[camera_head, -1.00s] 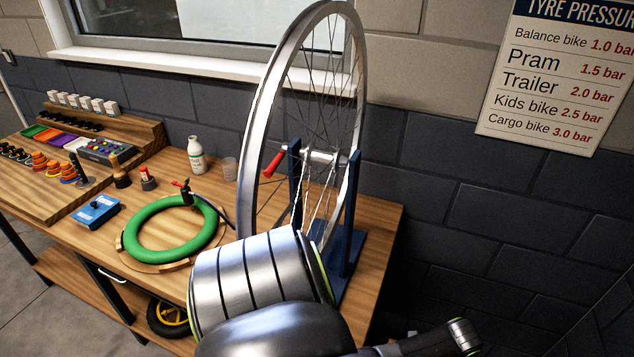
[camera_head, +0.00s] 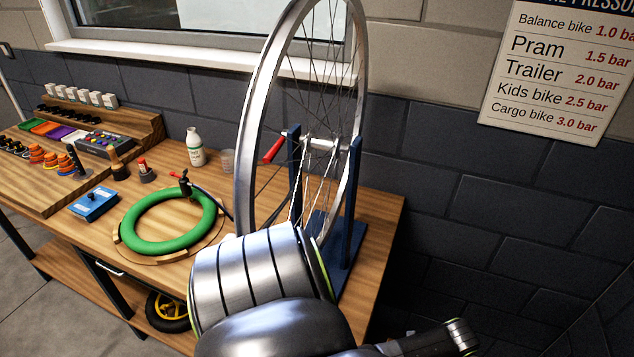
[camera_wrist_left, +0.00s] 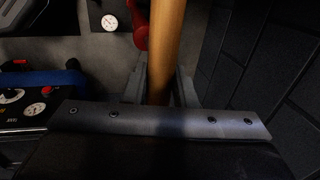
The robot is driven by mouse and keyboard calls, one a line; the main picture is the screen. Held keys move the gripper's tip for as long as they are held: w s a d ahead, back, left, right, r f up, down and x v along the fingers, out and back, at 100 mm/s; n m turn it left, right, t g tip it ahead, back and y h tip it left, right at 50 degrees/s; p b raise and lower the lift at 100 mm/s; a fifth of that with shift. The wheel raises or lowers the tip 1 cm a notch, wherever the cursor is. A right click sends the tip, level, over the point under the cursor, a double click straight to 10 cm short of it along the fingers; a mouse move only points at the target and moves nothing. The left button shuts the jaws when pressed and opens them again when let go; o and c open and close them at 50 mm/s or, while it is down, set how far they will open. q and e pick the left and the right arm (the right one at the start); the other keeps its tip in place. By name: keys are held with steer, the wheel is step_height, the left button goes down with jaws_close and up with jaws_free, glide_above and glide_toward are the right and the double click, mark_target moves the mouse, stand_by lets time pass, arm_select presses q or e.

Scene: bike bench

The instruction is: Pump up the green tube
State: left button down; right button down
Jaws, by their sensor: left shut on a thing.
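The green tube (camera_head: 134,239) lies as a ring on a round wooden holder (camera_head: 197,253) on the bench. A black valve fitting with a red lever (camera_head: 181,177) sits at its back right edge, with a dark hose (camera_head: 219,203) leading right. In the left wrist view my left gripper (camera_wrist_left: 155,88) is shut on a wooden bar (camera_wrist_left: 165,45), which looks like a pump handle. The rest of the pump is not clearly seen. My right gripper is out of both views.
A bike wheel (camera_head: 247,130) stands in a blue stand (camera_head: 354,190) right of the tube. A blue box (camera_head: 92,204), a white bottle (camera_head: 195,148) and trays are nearby. Dials (camera_wrist_left: 109,22) and a red part (camera_wrist_left: 140,25) show near the bar. A pressure chart (camera_head: 557,70) hangs on the wall.

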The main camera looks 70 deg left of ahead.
arm_select(q)
steer(key=shift+s+d+f+b, duration=0.15)
steer(key=shift+f+b, duration=0.15)
steer(key=shift+f, duration=0.3)
steer(key=shift+s+d+f+b, duration=0.15)
steer(key=shift+f+b, duration=0.1)
steer(key=shift+f, duration=0.35)
steer(key=shift+s+d+f+b, duration=0.15)
steer(key=shift+f+b, duration=0.15)
steer(key=shift+f, duration=0.3)
steer(key=c, duration=1.6)
jaws_free()
steer(key=o, duration=0.5)
steer(key=shift+d+r, duration=0.15)
steer(key=shift+w+r, duration=0.1)
steer(key=shift+r, duration=0.05)
steer(key=shift+w, duration=0.1)
steer(key=shift+r, duration=0.1)
steer(key=shift+r, duration=0.3)
steer(key=p+v, duration=0.1)
steer(key=v, duration=1.6)
steer(key=shift+s+d, duration=0.15)
steer(key=shift+s, duration=0.2)
steer(key=shift+f, duration=0.1)
